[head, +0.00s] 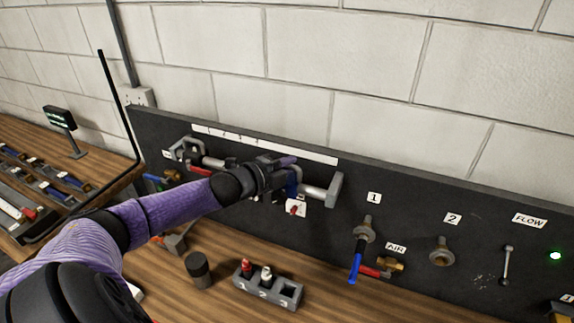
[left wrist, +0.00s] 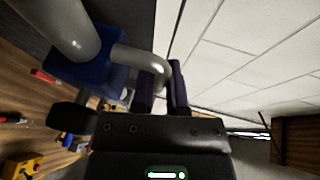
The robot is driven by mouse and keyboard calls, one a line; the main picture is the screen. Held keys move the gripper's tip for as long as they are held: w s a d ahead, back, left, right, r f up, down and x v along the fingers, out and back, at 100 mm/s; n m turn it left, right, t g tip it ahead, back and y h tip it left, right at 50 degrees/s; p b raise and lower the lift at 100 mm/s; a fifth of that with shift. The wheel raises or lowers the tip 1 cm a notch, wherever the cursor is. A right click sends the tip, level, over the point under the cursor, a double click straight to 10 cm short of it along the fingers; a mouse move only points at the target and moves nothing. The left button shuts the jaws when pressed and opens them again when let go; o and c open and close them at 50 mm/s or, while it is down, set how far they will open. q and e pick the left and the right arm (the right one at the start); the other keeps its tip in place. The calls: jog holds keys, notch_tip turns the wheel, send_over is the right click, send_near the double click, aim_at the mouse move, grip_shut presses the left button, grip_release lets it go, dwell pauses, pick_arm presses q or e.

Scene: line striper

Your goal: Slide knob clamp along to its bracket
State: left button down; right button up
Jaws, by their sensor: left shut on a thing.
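A blue clamp block (head: 293,181) sits on a pale round rail (head: 313,192) on the black panel. It also shows in the left wrist view (left wrist: 85,72), with the thick grey rail (left wrist: 68,25) running into it. A grey bent rod (left wrist: 138,58) reaches from beside the block to my left gripper (left wrist: 163,88). My left gripper is shut on this rod's end; in the head view the gripper (head: 285,164) covers part of the clamp. A grey bracket (head: 335,189) holds the rail's right end, a short way from the block. My right gripper is not in view.
A grey bracket (head: 186,148) stands at the rail's left. A small red knob on a white tag (head: 299,209) is below the clamp. A numbered grey holder (head: 270,290) and a black cylinder (head: 198,268) stand on the bench. Valves (head: 364,232) are to the right.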

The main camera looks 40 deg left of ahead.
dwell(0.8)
pick_arm(q)
jog(key=shift+w+d, duration=0.1)
jog(key=shift+d, duration=0.3)
jog(key=d, duration=0.1)
jog(key=w+d+p, duration=0.1)
jog(key=d, duration=0.1)
jog(key=d+p, duration=0.1)
jog(key=d, duration=0.1)
jog(key=shift+w+d, duration=0.25)
jog(key=shift+w, duration=0.1)
jog(key=shift+a+f, duration=0.15)
jog(key=c, duration=1)
grip_release()
jog(key=shift+c, duration=0.2)
jog(key=shift+o, duration=0.6)
jog(key=shift+d, duration=0.25)
jog(key=shift+s+a, duration=0.15)
jog(key=shift+s, duration=0.25)
jog(key=v, duration=0.9)
jog(key=shift+r, duration=0.2)
